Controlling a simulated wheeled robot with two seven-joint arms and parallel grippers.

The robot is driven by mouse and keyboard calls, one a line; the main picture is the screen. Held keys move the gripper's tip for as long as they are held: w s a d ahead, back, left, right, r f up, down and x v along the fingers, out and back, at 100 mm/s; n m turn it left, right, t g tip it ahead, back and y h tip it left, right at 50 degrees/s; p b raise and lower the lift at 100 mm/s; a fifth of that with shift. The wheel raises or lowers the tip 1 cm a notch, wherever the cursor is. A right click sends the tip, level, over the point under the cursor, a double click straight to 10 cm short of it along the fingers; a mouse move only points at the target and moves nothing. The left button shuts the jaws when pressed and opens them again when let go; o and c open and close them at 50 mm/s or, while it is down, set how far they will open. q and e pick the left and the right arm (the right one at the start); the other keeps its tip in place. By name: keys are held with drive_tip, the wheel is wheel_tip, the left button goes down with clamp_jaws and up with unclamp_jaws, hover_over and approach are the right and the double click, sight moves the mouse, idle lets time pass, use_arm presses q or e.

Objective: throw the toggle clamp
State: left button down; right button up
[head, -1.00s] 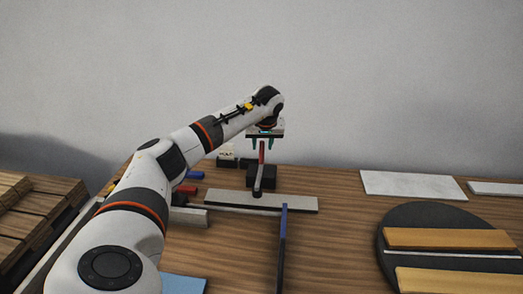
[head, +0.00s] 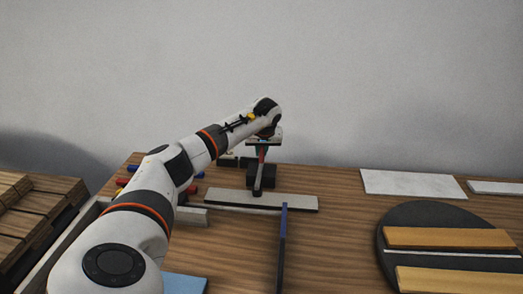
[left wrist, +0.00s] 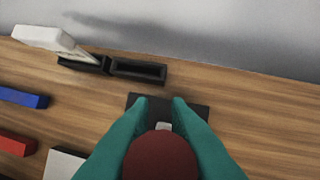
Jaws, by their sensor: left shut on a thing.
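The toggle clamp has a black base (head: 265,181) on the wooden table, with a dark arm (head: 258,186) reaching forward over a pale strip (head: 295,203). Its red lever (head: 262,154) stands roughly upright. My left gripper (head: 264,147) is above the base, around the lever's upper part. In the left wrist view the teal fingers of my left gripper (left wrist: 160,102) are on both sides of the dark red handle (left wrist: 160,158), shut on it. The handle and fingers hide most of the clamp there. My right gripper is out of view.
A black box (left wrist: 138,69) and a white block (left wrist: 45,38) stand behind the clamp. Blue (left wrist: 22,97) and red (left wrist: 14,144) blocks lie to the left. A dark round disc (head: 398,224) with boards is at the right.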

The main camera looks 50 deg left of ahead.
use_arm(q)
drive_tip(key=shift+w+a+r+g+h+p, duration=0.1)
drive_tip(key=shift+w+r+g+h+p, duration=0.1)
drive_tip(key=shift+g+h+p, duration=0.15)
drive_tip(key=shift+w+a+f, duration=0.1)
drive_tip(key=shift+w+a+f+g+h+b, duration=0.1)
drive_tip(key=shift+w+f+g+h+b, duration=0.1)
drive_tip(key=shift+f+g+h+b, duration=0.2)
drive_tip(key=shift+a+r+g+h+b, duration=0.15)
drive_tip(key=shift+g+h+b, duration=0.1)
drive_tip(key=shift+g+b, duration=0.1)
drive_tip(key=c, duration=1.4)
unclamp_jaws()
drive_tip(key=shift+o, duration=0.2)
